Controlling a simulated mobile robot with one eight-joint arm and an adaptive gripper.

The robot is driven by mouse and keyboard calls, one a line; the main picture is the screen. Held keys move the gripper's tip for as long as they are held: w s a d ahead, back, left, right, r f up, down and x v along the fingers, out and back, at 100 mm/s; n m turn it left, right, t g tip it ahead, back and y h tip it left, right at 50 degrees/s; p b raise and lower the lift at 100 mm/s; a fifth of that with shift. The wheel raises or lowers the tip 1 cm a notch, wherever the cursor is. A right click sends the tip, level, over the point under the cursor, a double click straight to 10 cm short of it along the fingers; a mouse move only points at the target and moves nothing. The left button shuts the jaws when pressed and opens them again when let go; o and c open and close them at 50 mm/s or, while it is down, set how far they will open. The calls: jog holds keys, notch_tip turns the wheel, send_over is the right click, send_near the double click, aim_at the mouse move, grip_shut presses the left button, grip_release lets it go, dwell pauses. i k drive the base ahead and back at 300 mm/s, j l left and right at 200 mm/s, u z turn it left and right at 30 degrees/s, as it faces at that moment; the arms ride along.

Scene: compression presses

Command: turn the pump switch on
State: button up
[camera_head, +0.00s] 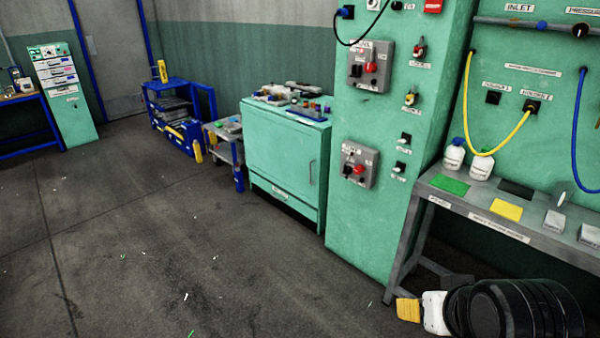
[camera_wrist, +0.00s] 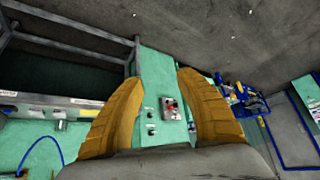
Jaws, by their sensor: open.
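Two grey switch boxes with red and black knobs sit on the green column in the head view: an upper box (camera_head: 356,78) and a lower box (camera_head: 360,150). Their labels are too small to read, so I cannot tell which is the pump switch. The wrist view shows one grey box with a red knob (camera_wrist: 170,108), apart from my fingers and beyond them. My gripper (camera_wrist: 158,75) is open and empty, with its two yellow fingers spread. In the head view one yellow fingertip (camera_head: 408,310) shows low at the right, in front of the workbench and well away from the boxes.
A grey workbench (camera_head: 455,206) with bottles and coloured mats stands right of the column. Yellow (camera_head: 510,135) and blue hoses hang over it. A green cabinet (camera_head: 285,155) stands left of the column. The floor (camera_head: 200,250) before the column is mostly clear.

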aim_at(358, 170)
jog(key=i+j, duration=0.15)
jog(key=i, duration=0.25)
jog(key=i+j+z, duration=0.1)
jog(key=i, duration=0.3)
jog(key=i+j+z, duration=0.1)
jog(key=i, duration=0.3)
jog(key=j, duration=0.1)
